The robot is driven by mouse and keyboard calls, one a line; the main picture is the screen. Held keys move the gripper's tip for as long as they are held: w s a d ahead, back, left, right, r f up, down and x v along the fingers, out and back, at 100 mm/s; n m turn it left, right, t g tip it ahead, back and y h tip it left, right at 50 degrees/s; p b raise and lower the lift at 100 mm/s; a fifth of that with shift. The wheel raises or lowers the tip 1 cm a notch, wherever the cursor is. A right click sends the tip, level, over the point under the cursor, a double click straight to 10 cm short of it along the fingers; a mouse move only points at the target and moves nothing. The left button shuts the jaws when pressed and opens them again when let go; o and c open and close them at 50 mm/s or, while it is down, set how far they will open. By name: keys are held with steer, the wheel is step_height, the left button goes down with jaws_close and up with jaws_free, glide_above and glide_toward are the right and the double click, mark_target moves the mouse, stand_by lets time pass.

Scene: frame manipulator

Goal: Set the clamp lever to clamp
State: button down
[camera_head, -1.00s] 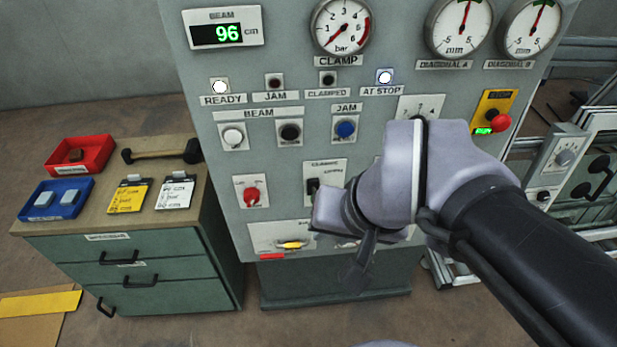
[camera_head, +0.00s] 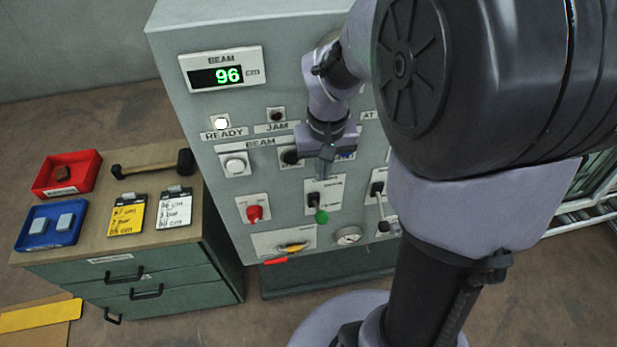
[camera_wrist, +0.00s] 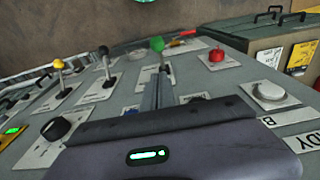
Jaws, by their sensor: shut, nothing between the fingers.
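The clamp lever (camera_head: 321,214) has a green knob and sits on a small white plate low on the grey panel. In the head view its knob hangs at the lower end of the plate; the plate's small lettering is too blurred to read. In the wrist view the green knob (camera_wrist: 157,44) shows just beyond the fingertips. My gripper (camera_head: 326,172) is shut and empty, pointing down just above the lever plate. Its closed fingers also show in the wrist view (camera_wrist: 157,88). I cannot tell whether they touch the lever. My arm hides the CLAMPED lamp and the upper right of the panel.
A red knob (camera_head: 255,213) is left of the lever and another lever (camera_head: 383,222) is to its right. A yellow handle (camera_head: 292,247) and a small gauge (camera_head: 348,236) are below. The beam display (camera_head: 222,75) reads 96 cm. A cabinet (camera_head: 150,270) with trays stands left.

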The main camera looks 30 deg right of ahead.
steer(key=b, duration=0.2)
glide_above(321, 211)
steer(key=w, duration=0.1)
steer(key=f, duration=0.8)
steer(key=shift+w+d, duration=0.1)
steer(key=shift+d, duration=0.1)
steer(key=shift+s+a+f+b, duration=0.2)
steer(key=shift+s+f+b, duration=0.3)
steer(key=shift+f, duration=0.45)
steer(key=shift+s+f, duration=0.3)
steer(key=shift+f, duration=0.05)
steer(key=shift+f, duration=0.1)
